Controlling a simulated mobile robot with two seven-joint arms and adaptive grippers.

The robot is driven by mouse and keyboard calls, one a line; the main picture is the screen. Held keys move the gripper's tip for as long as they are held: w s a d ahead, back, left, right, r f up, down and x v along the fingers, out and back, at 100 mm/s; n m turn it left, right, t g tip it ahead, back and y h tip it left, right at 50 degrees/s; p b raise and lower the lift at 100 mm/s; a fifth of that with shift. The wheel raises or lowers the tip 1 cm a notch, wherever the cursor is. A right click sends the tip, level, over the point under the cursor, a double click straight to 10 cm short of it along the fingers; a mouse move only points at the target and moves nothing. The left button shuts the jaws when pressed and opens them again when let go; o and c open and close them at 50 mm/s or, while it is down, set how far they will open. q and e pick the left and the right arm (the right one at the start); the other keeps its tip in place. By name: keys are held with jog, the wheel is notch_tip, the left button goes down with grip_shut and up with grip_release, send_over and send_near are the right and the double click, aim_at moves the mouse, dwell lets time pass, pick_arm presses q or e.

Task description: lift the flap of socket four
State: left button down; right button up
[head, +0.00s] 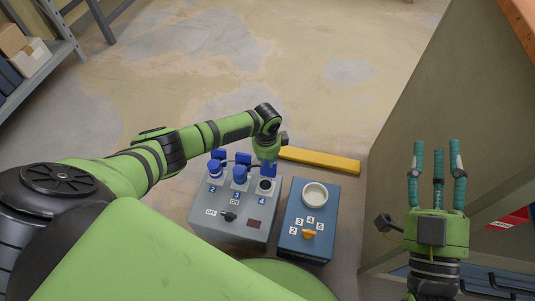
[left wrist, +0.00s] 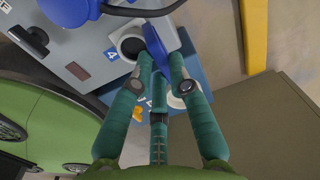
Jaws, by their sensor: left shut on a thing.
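Socket four (head: 265,186) is a dark round opening in a pale ring, above the label 4 on the grey box (head: 235,237). Its blue flap (head: 268,170) stands raised behind the opening. My left gripper (head: 269,157) is over the flap and partly hidden by its own arm in the head view. In the left wrist view, the fingertips (left wrist: 161,64) are closed on the blue flap (left wrist: 154,42), and the uncovered socket four (left wrist: 130,45) is just left of them. My right gripper (head: 437,146) is empty with its fingers spread apart, far to the right.
Two sockets to the left hold blue plugs (head: 214,171) (head: 239,176). A black switch (head: 229,216) is on the grey box. A blue box (head: 297,247) with an orange knob (head: 309,234) and white ring (head: 314,195) stands to the right. A yellow bar (head: 320,160) lies behind.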

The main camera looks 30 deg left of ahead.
pick_arm(q)
jog(key=shift+s+r+t+p, duration=0.1)
jog(key=shift+s+t+p, duration=0.25)
jog(key=shift+p, duration=0.35)
jog(key=shift+s+d+t+p, duration=0.1)
jog(key=shift+s+t+p, duration=0.15)
jog(key=shift+p, duration=0.35)
pick_arm(e)
jog(key=d+f+m+g+h, duration=0.1)
jog(key=f+g, duration=0.3)
jog(key=f, duration=0.4)
jog(key=s+d+f+g+h, duration=0.1)
jog(key=d+f+g+h, duration=0.3)
jog(key=f, duration=0.4)
jog(key=shift+s+m+g, duration=0.2)
jog(key=shift+m+g, duration=0.2)
jog(key=shift+g, duration=0.2)
jog(key=shift+f, duration=0.1)
pick_arm(q)
jog(key=c, duration=1.2)
grip_release()
jog(key=shift+o, duration=0.2)
notch_tip(320, 180, up, 12)
jog(key=s, duration=0.1)
jog(key=shift+s+d, duration=0.25)
jog(key=shift+s, duration=0.1)
